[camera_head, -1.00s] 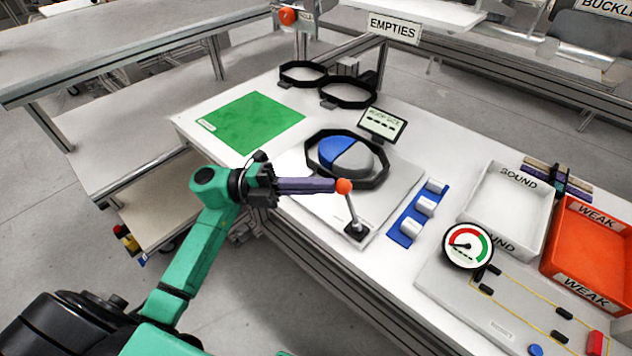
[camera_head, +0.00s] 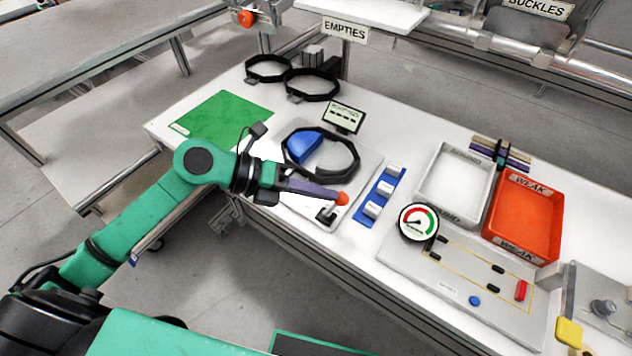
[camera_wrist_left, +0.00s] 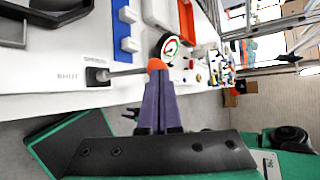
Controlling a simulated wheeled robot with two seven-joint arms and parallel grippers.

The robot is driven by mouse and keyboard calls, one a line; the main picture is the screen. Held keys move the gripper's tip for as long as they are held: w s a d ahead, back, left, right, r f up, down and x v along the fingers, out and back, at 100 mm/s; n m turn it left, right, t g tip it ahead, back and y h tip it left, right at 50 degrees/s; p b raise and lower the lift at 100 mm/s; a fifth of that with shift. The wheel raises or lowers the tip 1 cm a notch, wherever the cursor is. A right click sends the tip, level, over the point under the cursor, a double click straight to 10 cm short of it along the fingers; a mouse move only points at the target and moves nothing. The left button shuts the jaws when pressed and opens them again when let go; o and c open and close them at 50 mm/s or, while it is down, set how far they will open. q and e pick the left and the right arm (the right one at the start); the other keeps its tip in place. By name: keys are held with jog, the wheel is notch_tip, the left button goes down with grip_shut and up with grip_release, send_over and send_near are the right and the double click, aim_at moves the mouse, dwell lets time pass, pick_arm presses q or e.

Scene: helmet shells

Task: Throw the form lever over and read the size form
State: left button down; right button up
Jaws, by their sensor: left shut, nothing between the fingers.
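The form lever (camera_head: 327,214) stands at the near edge of the pale form plate (camera_head: 358,184), its orange knob (camera_head: 341,198) leaning right. My left gripper (camera_head: 335,196) is shut, its purple fingertips against or just beside the knob; contact is unclear. In the left wrist view, the fingertips (camera_wrist_left: 160,82) are just behind the knob (camera_wrist_left: 155,65), and the lever base (camera_wrist_left: 97,76) is beside a label reading SHUT. The size form (camera_head: 304,146), with a blue half, sits inside a black hoop (camera_head: 345,172). The small display (camera_head: 343,117) behind it shows dashes. My right gripper is out of view.
Two black hoops (camera_head: 312,98) lie near the green mat (camera_head: 222,118). A blue strip with white blocks (camera_head: 377,199), a dial gauge (camera_head: 418,222), a white tray (camera_head: 428,194) and an orange WEAK tray (camera_head: 550,224) stand to the right.

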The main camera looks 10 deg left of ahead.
pick_arm(q)
jog(key=shift+a+r+p, duration=0.2)
jog(key=shift+r+p, duration=0.4)
jog(key=shift+r, duration=0.1)
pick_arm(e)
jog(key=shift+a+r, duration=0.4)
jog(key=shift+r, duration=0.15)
pick_arm(q)
jog(key=shift+w, duration=0.1)
